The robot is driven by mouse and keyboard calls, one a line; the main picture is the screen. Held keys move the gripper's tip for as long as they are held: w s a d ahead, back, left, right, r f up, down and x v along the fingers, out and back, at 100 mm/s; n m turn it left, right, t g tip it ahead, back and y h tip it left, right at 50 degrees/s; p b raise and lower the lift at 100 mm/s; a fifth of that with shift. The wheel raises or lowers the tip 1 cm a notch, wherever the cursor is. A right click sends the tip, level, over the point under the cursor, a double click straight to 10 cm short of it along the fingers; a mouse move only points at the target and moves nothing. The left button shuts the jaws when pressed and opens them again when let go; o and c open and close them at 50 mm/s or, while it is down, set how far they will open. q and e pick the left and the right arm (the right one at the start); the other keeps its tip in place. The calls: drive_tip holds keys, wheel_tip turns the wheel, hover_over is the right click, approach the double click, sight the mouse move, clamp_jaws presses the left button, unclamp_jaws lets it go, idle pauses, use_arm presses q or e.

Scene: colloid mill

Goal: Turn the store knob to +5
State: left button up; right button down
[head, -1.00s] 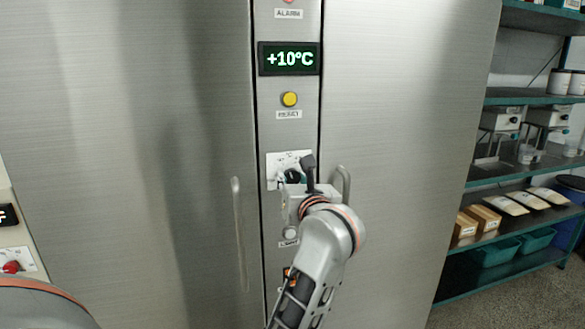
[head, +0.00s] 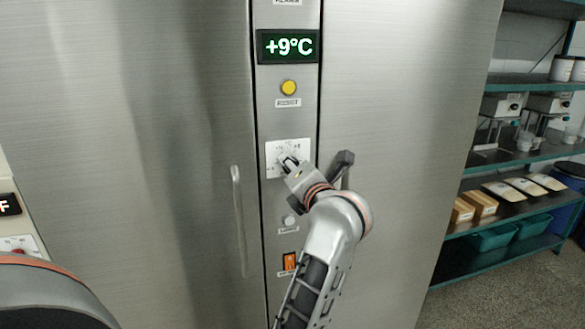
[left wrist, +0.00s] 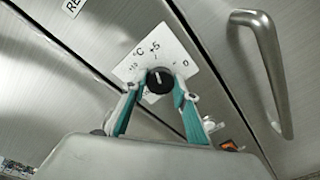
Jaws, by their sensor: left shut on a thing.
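The store knob is a round black knob (left wrist: 160,81) with a white line, on a white dial plate (left wrist: 172,50) marked +10, +5 and 0. My left gripper (left wrist: 159,84) is shut on the knob, one teal finger on each side. Which mark the white line meets is hard to tell. In the head view my left gripper (head: 288,163) covers most of the knob, and the plate (head: 302,148) shows above it. The display (head: 288,46) above reads +9°C. My right gripper is not in view.
A yellow button (head: 288,88) sits above the plate; a pale button (head: 290,221) and an orange switch (head: 290,262) sit below. A vertical door handle (head: 239,220) stands left of the panel; another handle (left wrist: 265,70) is close by. Shelves (head: 520,215) stand far right.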

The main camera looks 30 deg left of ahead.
use_arm(q)
drive_tip(key=shift+m, duration=0.3)
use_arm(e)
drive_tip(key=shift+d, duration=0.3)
use_arm(q)
drive_tip(key=o, duration=1.1)
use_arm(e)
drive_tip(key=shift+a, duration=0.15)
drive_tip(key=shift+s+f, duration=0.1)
